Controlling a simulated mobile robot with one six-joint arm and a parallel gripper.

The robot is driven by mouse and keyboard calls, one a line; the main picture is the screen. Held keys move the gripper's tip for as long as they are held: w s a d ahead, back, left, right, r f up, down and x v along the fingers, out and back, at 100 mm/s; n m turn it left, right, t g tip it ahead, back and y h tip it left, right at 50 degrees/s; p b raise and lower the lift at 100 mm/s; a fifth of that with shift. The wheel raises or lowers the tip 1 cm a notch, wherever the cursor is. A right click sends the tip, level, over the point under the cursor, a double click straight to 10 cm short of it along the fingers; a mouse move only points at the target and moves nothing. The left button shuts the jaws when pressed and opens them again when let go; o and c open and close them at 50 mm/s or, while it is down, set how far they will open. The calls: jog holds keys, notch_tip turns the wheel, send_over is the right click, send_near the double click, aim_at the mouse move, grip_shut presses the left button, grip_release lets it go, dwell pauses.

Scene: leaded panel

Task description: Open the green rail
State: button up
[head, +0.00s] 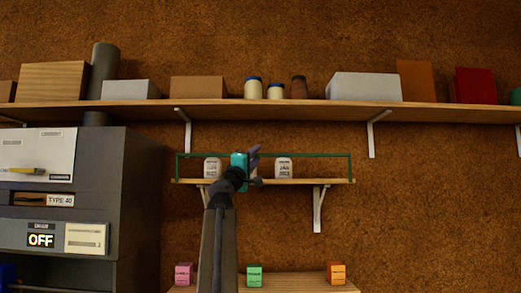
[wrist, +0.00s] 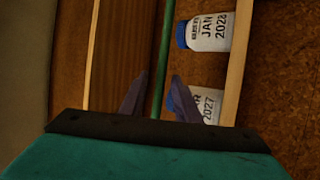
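The green rail (head: 320,155) is a thin bar frame along the front of a small wall shelf (head: 335,181). It stands upright, with its top bar above the shelf. My gripper (head: 255,165) is at the middle of the rail in the head view. In the wrist view the rail (wrist: 164,45) runs between the two dark fingers of my gripper (wrist: 159,78), which are apart with gaps beside the bar. Whether either finger touches it, I cannot tell. Two white jars, one left (head: 212,168) and one right (head: 284,168), stand behind the rail.
A long upper shelf (head: 270,108) with boxes and jars runs above. A grey cabinet (head: 140,210) with an OFF sign stands at the left. Pink (head: 184,274), green (head: 254,276) and orange (head: 336,273) boxes are below. The wall right of the small shelf is clear.

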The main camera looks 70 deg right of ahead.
jog(key=shift+p+x, duration=0.6)
jog(key=shift+x, duration=1.7)
jog(key=shift+c, duration=0.4)
grip_shut()
